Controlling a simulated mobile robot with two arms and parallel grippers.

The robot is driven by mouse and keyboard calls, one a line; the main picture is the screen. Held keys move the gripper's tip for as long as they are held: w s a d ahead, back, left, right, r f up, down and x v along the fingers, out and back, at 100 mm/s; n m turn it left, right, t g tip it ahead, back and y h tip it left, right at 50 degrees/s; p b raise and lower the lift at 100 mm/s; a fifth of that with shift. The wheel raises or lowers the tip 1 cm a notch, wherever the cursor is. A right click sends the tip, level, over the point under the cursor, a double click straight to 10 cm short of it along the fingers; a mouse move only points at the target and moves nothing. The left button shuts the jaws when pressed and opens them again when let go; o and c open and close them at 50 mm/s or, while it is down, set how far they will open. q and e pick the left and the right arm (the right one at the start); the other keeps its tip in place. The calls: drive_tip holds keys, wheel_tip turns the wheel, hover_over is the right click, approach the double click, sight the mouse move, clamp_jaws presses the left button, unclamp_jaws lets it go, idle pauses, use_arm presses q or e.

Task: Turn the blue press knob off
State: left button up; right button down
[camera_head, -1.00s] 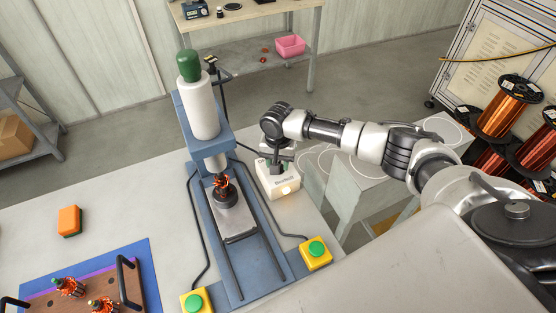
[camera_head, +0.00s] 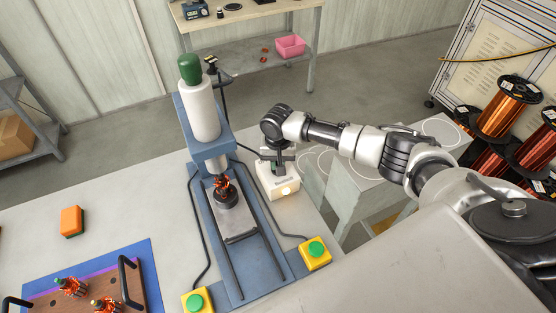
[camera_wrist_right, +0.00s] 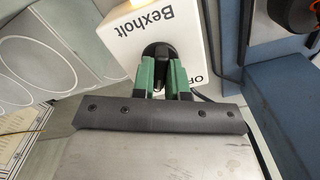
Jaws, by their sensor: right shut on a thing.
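The blue press (camera_head: 225,258) stands on the bench in the head view. Beside it on the right is a white control box (camera_head: 284,181) with a lit yellowish lamp on its front. My right gripper (camera_head: 277,163) is on top of this box. In the right wrist view the box (camera_wrist_right: 187,30) reads "Bexholt", and part of an "OF..." label shows by the fingers. There the green-padded fingers of my right gripper (camera_wrist_right: 162,68) are shut on a black knob (camera_wrist_right: 157,51). The fingers partly hide the knob and its marking. My left gripper is not in view.
Two yellow boxes with green buttons (camera_head: 316,250) (camera_head: 196,301) flank the press front. A copper-wound armature (camera_head: 224,188) sits under the ram. An orange sponge (camera_head: 71,221) and a blue mat (camera_head: 150,268) with a brown tray lie to the left. Black cables run beside the press.

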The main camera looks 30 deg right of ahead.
drive_tip(key=n+p, duration=0.1)
drive_tip(key=n, duration=0.1)
drive_tip(key=shift+r+n, duration=0.15)
drive_tip(key=shift+n, duration=0.25)
drive_tip(key=n+p, duration=0.1)
drive_tip(key=n, duration=0.2)
drive_tip(key=shift+n, duration=0.3)
drive_tip(key=n+p, duration=0.1)
drive_tip(key=n, duration=0.5)
drive_tip(key=c, duration=1.1)
unclamp_jaws()
drive_tip(key=shift+c, duration=0.2)
wheel_tip(320, 180, up, 11)
drive_tip(key=b, duration=0.1)
drive_tip(key=shift+f, duration=0.2)
